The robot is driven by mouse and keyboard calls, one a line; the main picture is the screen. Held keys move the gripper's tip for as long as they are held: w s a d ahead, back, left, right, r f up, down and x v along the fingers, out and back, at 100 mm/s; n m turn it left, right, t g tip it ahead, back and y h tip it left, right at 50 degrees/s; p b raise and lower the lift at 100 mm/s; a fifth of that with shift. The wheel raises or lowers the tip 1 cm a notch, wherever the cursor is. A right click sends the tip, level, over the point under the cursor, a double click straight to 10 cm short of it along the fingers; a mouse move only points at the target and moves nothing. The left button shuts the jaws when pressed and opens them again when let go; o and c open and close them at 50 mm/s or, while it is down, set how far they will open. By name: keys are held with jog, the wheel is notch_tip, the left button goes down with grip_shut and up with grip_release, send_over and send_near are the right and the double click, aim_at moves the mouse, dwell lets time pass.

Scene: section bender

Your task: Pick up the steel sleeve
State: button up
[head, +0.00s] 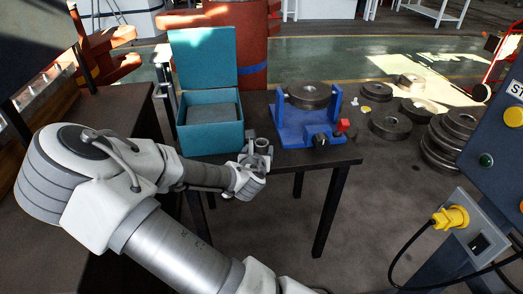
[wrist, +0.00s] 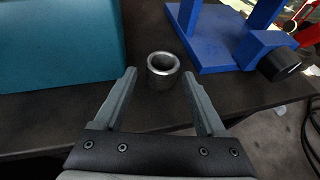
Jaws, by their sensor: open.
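The steel sleeve (wrist: 163,72) is a short, shiny hollow cylinder standing upright on the dark table, seen in the wrist view. It also shows small in the head view (head: 263,146), partly hidden by my gripper. My gripper (wrist: 159,84) is open, with one finger to the left and one to the right of the sleeve. The sleeve stands just ahead of and between the fingertips, with gaps on both sides. In the head view my gripper (head: 253,163) is at the front edge of the table, close to the sleeve.
A teal open-lidded box (head: 184,139) stands left of the sleeve. A blue fixture (head: 281,130) holding a dark round part stands to the right, with black and red knobs. The table (head: 325,156) ends close in front. Several metal rings (head: 389,125) lie on the floor.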

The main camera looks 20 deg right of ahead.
aim_at(261, 147)
jog(key=b+x, duration=0.2)
jog(key=x, duration=0.2)
jog(key=shift+d+f, duration=0.25)
jog(key=shift+w+d, duration=0.2)
jog(key=shift+w, duration=0.2)
grip_shut()
